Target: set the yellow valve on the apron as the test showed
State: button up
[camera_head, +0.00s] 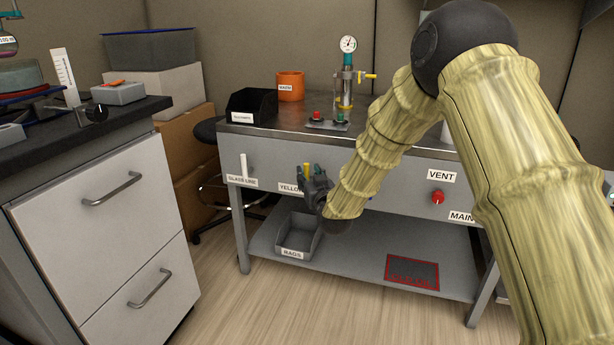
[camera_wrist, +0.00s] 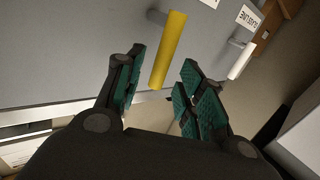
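The yellow valve handle (camera_head: 307,172) is on the front apron of the steel bench, by a label partly hidden that reads "YELLO". It looks upright in the head view. In the wrist view the yellow handle (camera_wrist: 168,48) is a plain bar on a short stem, its lower end between the finger tips. My gripper (camera_head: 317,183) is at the apron, close to the handle. Its green-padded fingers (camera_wrist: 161,76) are spread on either side of the handle, with a gap visible; whether either one touches cannot be told.
A white handle (camera_head: 243,167) labelled "GLASS LINE" stands upright to the left. A red knob (camera_head: 437,197) is between the VENT and MAIN labels. A gauge stand (camera_head: 346,80) with a yellow lever is on the bench. A grey rags bin (camera_head: 297,240) sits on the lower shelf.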

aim_at(307, 172)
jog(key=shift+b+x, duration=0.35)
jog(key=shift+x, duration=1.35)
jog(key=shift+c, duration=0.3)
grip_shut()
